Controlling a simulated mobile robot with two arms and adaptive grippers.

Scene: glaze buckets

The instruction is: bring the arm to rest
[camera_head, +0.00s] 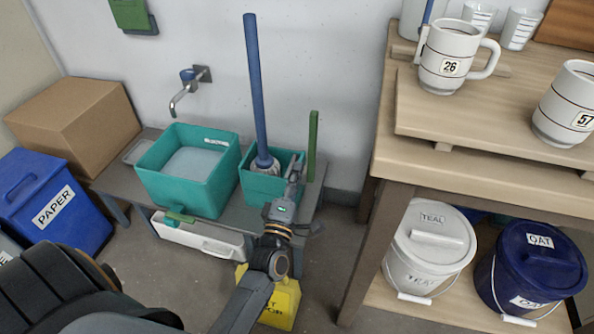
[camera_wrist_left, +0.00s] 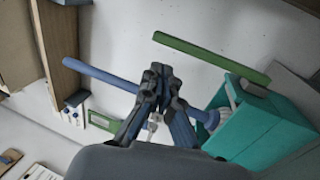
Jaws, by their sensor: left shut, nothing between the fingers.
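My left gripper (camera_head: 294,172) is at the end of my arm, in front of the small teal bucket (camera_head: 259,187). It also shows in the left wrist view (camera_wrist_left: 157,72), with its fingers together and nothing between them. A blue-handled mop or brush (camera_head: 256,90) stands in the small bucket, and a green handle (camera_head: 312,146) rises at its right side. Whether the gripper touches the bucket or the green handle I cannot tell. My right gripper is in neither view.
A larger teal basin (camera_head: 188,197) stands left on the grey bench under a tap (camera_head: 187,90). A yellow container (camera_head: 283,305) is on the floor below my arm. On the right, a wooden rack holds mugs (camera_head: 447,57) above, white (camera_head: 428,250) and blue (camera_head: 530,265) lidded buckets below.

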